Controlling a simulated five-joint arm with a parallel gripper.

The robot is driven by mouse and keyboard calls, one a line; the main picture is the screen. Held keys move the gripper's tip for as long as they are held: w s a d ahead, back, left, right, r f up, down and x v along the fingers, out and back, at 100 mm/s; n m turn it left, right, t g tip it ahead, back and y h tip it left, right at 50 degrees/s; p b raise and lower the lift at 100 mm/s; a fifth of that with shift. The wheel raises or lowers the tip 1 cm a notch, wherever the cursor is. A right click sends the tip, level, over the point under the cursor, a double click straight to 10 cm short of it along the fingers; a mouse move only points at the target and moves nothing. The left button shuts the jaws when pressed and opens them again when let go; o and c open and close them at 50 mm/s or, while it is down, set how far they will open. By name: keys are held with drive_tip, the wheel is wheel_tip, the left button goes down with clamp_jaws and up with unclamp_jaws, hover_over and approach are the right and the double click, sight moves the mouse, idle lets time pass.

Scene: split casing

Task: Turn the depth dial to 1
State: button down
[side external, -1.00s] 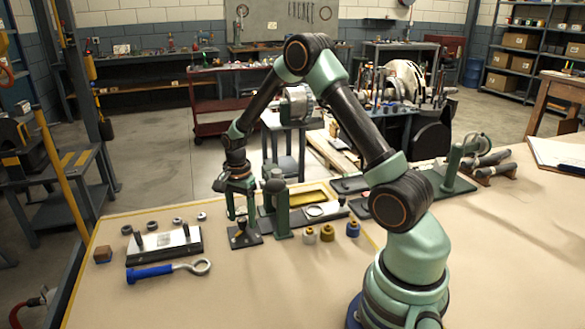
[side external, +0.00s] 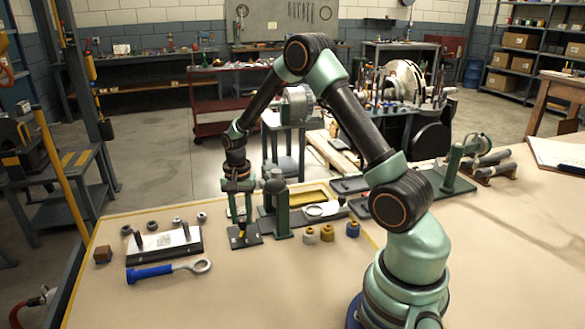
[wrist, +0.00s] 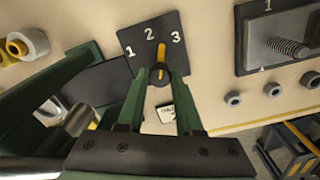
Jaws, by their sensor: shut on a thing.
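The depth dial is a dark square plate (wrist: 133,60) with white numbers 1, 2 and 3. Its black knob (wrist: 158,81) carries a yellow pointer (wrist: 162,55), which points between 2 and 3 in the wrist view. My gripper (wrist: 161,76) is shut on the knob, with one green finger on each side. In the side view the plate (side external: 252,240) lies on the table and my gripper (side external: 241,226) is over it, pointing down. The fingertips partly hide the knob there.
A dark green post (side external: 282,215) stands close to the right of the dial. A block with two pins (side external: 164,246) and a blue-handled tool (side external: 150,273) lie to the left. Several small cylinders (side external: 327,233) stand to the right. The table front is clear.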

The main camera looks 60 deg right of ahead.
sight(242, 219)
drive_tip(key=c, duration=0.6)
unclamp_jaws()
drive_tip(key=shift+o, duration=0.2)
drive_tip(key=shift+r, duration=0.1)
wheel_tip(242, 219, up, 12)
